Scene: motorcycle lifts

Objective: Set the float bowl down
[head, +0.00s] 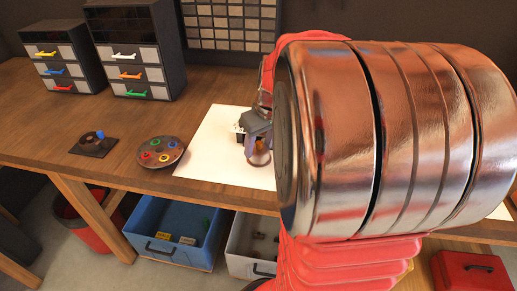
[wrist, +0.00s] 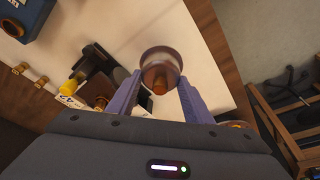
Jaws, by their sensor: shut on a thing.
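The float bowl (wrist: 161,61) is a round, metallic cup with an orange-brown spot inside, seen from above in the wrist view. My gripper (wrist: 160,84) has its two purple fingers closed on either side of it. In the head view, my gripper (head: 255,128) is over the white mat (head: 214,150), with the bowl (head: 259,153) at its lower end near the bench's front edge. I cannot tell whether the bowl touches the mat. My arm hides the right part of the mat.
A dark part with a yellow knob (wrist: 72,86) lies left of the bowl. A round tray with coloured rings (head: 161,151) and a dark square pad (head: 94,146) are further left. Drawer cabinets (head: 140,50) stand behind. A blue bin (head: 172,247) is below the bench.

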